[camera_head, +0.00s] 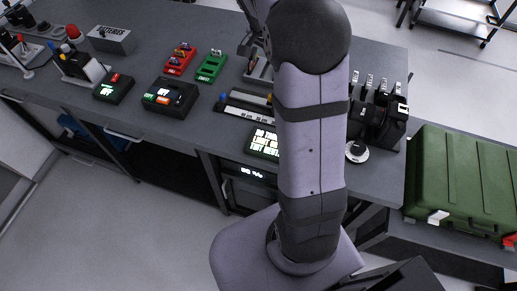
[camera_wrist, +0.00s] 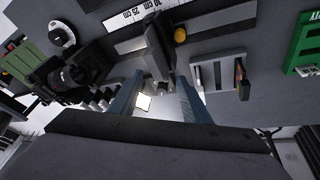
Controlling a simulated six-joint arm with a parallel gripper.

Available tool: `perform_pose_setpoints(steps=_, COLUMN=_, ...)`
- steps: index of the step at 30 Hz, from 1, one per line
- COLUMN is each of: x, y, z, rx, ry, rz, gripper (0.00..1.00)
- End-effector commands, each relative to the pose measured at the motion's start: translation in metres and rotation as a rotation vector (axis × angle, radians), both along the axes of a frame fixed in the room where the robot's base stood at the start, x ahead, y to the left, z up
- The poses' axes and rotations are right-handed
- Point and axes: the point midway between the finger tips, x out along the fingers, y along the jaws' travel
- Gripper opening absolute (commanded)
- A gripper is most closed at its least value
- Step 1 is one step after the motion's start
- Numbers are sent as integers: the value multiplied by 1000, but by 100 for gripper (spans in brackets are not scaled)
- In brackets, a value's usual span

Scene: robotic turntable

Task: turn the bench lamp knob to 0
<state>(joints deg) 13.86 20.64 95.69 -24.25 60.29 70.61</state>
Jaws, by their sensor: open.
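A round dial with a black centre on a white disc (camera_head: 357,151) sits near the bench's front edge, right of my arm. It looks like the lamp knob, but I cannot read its label or setting. The same dial seems to show at the upper left of the wrist view (camera_wrist: 62,34). My gripper (camera_wrist: 158,85) is open, with its two blue-grey fingers apart, away from the dial. A grey block with an upright post (camera_wrist: 155,50) shows beyond and between the fingertips; I cannot tell whether they touch it. In the head view my arm hides the gripper's fingertips.
A black device with several levers (camera_head: 378,115) stands close behind the dial. A green case (camera_head: 460,185) is at the right. A lit text screen (camera_head: 265,143) is left of my arm. Red (camera_head: 180,60) and green (camera_head: 211,66) racks stand farther left. Bare bench lies between them.

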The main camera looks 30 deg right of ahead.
Motion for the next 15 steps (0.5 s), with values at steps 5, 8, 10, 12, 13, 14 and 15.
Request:
perform_pose_setpoints(steps=5, x=-19, y=25, z=-9, rx=32, ry=44, rz=104, gripper=43)
perform_pose_setpoints(steps=8, x=-30, y=38, z=-15, rx=55, ry=69, rz=158, gripper=43)
perform_pose_setpoints(steps=10, x=-37, y=46, z=-21, rx=77, ry=88, rz=190, gripper=43)
perform_pose_setpoints(steps=12, x=-44, y=55, z=-26, rx=99, ry=104, rz=223, gripper=43)
perform_pose_setpoints(steps=13, x=-47, y=58, z=-29, rx=108, ry=112, rz=237, gripper=43)
perform_pose_setpoints(steps=14, x=-50, y=62, z=-31, rx=116, ry=119, rz=251, gripper=43)
perform_pose_setpoints(steps=15, x=-54, y=67, z=-35, rx=129, ry=129, rz=269, gripper=43)
